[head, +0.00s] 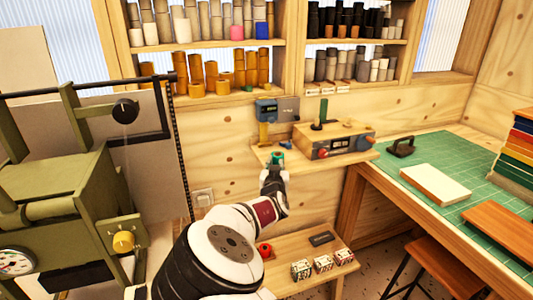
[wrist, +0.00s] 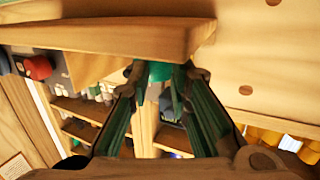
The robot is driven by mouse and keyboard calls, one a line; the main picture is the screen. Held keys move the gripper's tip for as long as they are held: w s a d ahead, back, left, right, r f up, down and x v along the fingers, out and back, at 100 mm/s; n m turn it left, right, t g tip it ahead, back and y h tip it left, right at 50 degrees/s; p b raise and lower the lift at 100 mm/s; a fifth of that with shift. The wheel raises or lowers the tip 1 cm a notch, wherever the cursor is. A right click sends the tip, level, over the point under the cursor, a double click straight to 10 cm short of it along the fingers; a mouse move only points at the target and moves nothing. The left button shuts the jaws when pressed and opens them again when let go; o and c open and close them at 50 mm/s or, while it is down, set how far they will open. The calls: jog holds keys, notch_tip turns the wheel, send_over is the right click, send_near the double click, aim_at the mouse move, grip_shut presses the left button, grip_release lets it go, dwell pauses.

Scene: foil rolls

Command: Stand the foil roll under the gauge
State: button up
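A small teal foil roll (head: 277,157) is between the fingertips of my gripper (head: 275,168), at the front edge of a wall shelf (head: 330,160). In the wrist view, the teal roll (wrist: 160,71) shows between the two green-lined fingers of my gripper (wrist: 162,78), which appear closed on it. The gauge (head: 266,109) is a blue box on the wall, above and slightly left of the roll, with a yellow upright piece (head: 264,133) below it. The roll is in front of the gauge, not beneath it. Its lower end is hidden by the gripper.
A wooden control box (head: 335,140) with red knobs and a green upright cylinder (head: 322,113) stands right on the shelf. A low bench (head: 300,262) with patterned blocks lies below. A green machine (head: 60,200) stands left, a green-matted table (head: 450,175) right.

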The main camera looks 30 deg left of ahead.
aim_at(265, 157)
jog(key=shift+w+a+b, duration=1.5)
jog(key=shift+a+b, duration=0.2)
jog(key=shift+b, duration=0.6)
jog(key=shift+w+a+b, duration=0.25)
jog(key=shift+b, duration=0.15)
jog(key=shift+w+a+b, duration=0.25)
jog(key=shift+a+b, duration=0.05)
jog(key=shift+b, duration=0.15)
jog(key=shift+w+a+f, duration=0.1)
jog(key=shift+w+a, duration=0.05)
jog(key=shift+b, duration=0.4)
jog(key=shift+w+a+b, duration=0.25)
jog(key=shift+a+b, duration=0.1)
jog(key=shift+b, duration=0.1)
jog(key=shift+w+a+b, duration=0.2)
jog(key=shift+a+b, duration=0.05)
jog(key=shift+b, duration=0.2)
jog(key=shift+w+a+b, duration=0.25)
jog(key=shift+b, duration=0.2)
jog(key=shift+w+a+b, duration=0.45)
jog(key=shift+a+b, duration=0.15)
jog(key=shift+b, duration=0.5)
